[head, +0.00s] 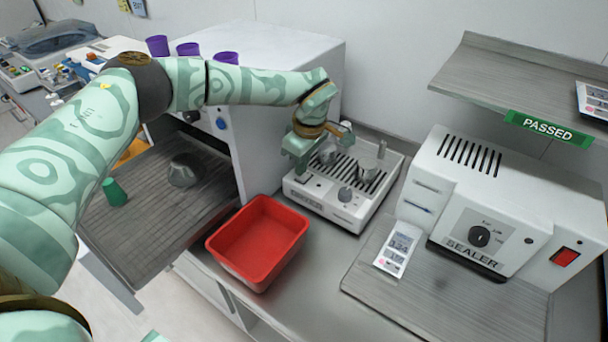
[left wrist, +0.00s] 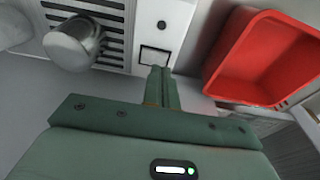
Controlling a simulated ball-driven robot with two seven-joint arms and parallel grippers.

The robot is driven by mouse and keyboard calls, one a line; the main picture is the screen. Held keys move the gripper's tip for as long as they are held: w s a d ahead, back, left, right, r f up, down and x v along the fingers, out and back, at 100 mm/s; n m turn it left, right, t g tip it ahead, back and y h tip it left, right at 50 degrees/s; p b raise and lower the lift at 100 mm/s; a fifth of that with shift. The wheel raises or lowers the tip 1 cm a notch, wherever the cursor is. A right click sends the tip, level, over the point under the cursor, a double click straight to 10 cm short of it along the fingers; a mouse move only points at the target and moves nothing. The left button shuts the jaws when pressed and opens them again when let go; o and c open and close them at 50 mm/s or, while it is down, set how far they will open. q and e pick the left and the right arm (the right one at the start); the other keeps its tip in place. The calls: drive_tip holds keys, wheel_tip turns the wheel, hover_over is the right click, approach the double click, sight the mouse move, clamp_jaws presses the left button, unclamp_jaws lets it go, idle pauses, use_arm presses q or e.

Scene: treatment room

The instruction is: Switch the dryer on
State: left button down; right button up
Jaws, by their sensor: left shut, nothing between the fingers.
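The dryer (head: 330,207) is a white box with a dark slotted grille, metal fittings and a knob, standing on the counter against the wall. My left gripper (head: 299,170) is over its front left corner, pointing down, shut and empty. In the left wrist view the shut fingertips (left wrist: 160,72) are at the near edge of a pale, dark-framed rectangular switch (left wrist: 154,56) on the dryer. I cannot tell whether they touch it. No lit lamp shows on the dryer. My right gripper is not in view.
A red bin (head: 235,268) stands just left of and in front of the dryer; it also shows in the wrist view (left wrist: 245,85). A white sealer (head: 470,185) with a red switch (head: 565,257) is at right. An open chamber with a lowered door (head: 150,235) is at left.

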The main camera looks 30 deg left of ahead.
sight(302, 178)
use_arm(q)
drive_tip(key=shift+f, duration=0.75)
drive_tip(key=shift+r, duration=0.15)
wheel_tip(302, 178, up, 7)
drive_tip(key=p, duration=0.5)
drive_tip(key=shift+p, duration=0.35)
drive_tip(key=shift+f, duration=0.2)
